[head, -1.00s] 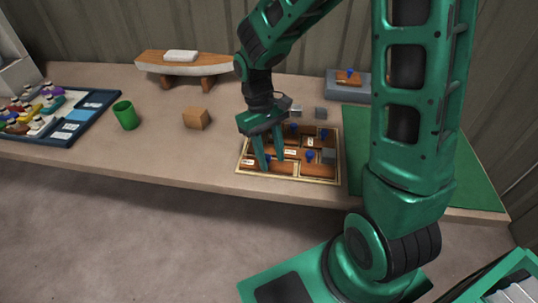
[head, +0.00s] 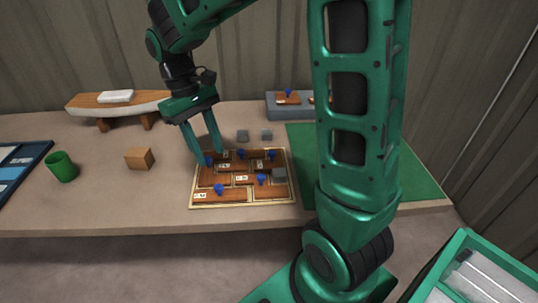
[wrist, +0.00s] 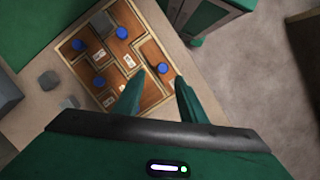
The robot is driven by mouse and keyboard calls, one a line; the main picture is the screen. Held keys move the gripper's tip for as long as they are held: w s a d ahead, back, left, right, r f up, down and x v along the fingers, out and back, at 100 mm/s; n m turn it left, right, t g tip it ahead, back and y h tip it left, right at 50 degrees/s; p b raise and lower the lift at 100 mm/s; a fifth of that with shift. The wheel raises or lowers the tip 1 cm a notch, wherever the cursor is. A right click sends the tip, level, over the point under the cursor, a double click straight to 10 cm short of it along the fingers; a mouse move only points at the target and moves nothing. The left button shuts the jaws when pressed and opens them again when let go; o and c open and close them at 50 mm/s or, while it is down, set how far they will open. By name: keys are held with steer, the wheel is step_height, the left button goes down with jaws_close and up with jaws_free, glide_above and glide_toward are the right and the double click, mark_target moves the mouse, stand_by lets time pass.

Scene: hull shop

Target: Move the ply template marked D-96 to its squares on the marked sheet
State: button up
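The marked sheet (head: 243,205) is a pale-bordered board near the bench's front edge, covered with brown ply templates bearing blue knobs and small white labels. The labels are too small to read, so I cannot tell which template is D-96. My gripper (head: 209,158) is over the sheet's back left part, fingers apart and pointing down. In the wrist view my gripper (wrist: 160,77) shows a clear gap between its fingertips, with a blue knob (wrist: 163,68) seen in that gap. I cannot see either finger touching it.
A grey block (head: 279,175) rests on the sheet; two small grey blocks (head: 242,135) stand behind it. A grey stand (head: 275,108) holds brown pieces.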

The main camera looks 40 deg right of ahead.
steer(key=s+d+m+t+y, duration=0.1)
steer(key=s+d+m, duration=0.8)
steer(key=s+d, duration=0.9)
steer(key=s+t, duration=0.1)
steer(key=s, duration=0.2)
steer(key=shift+s+t, duration=0.2)
steer(key=shift+t, duration=0.2)
steer(key=shift+r, duration=0.1)
